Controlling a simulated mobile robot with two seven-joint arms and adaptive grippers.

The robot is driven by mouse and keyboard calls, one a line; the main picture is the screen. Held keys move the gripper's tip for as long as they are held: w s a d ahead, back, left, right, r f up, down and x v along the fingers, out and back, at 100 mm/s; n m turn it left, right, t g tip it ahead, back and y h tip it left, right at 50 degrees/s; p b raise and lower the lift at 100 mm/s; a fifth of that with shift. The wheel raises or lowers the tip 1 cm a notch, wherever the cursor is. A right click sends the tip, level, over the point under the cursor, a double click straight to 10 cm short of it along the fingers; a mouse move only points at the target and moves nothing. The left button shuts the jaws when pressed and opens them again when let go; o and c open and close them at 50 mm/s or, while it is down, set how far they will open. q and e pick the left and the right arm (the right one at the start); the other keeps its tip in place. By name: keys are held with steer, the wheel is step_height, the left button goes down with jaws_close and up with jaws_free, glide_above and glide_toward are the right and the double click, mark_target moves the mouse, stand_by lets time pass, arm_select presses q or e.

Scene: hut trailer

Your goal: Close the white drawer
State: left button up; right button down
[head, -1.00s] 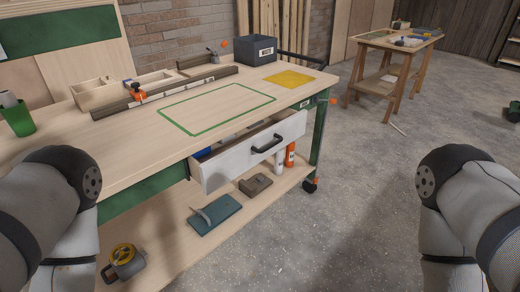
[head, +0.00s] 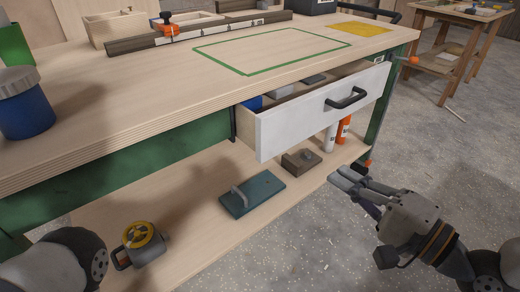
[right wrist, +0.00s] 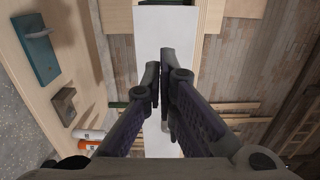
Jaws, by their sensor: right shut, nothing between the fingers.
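The white drawer (head: 300,126) under the workbench top stands pulled out, with a black bar handle (head: 346,99) on its front. Several items lie inside it, a blue one among them. My right gripper (head: 340,176) is shut and empty, in front of the drawer and lower than its handle, apart from it in the head view. In the right wrist view the white drawer front (right wrist: 165,20) runs behind the shut fingers (right wrist: 160,60). My left gripper is out of view; only part of my left arm shows at the lower left.
The lower shelf (head: 180,215) holds a teal float (head: 252,194), a brown block (head: 301,161), a yellow-and-grey tool (head: 140,244), and white and orange bottles (head: 344,130). A green-outlined area on the workbench top (head: 110,110) is bare. Open floor lies at right.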

mark_target(280, 135)
steer(key=x, duration=0.4)
steer(key=b+x, duration=0.1)
steer(key=x, duration=0.4)
steer(key=r+b+x, duration=0.1)
steer(key=x, duration=0.3)
steer(key=shift+w, duration=0.35)
steer(key=shift+w+a, duration=0.15)
steer(key=shift+a, duration=0.05)
steer(key=b+x, duration=0.1)
steer(key=x, duration=0.2)
steer(key=shift+f, duration=0.15)
steer(key=x, duration=0.4)
steer(key=shift+w+a+b, duration=0.15)
steer(key=shift+w+b, duration=0.1)
steer(key=shift+b, duration=0.15)
steer(key=shift+r, duration=0.35)
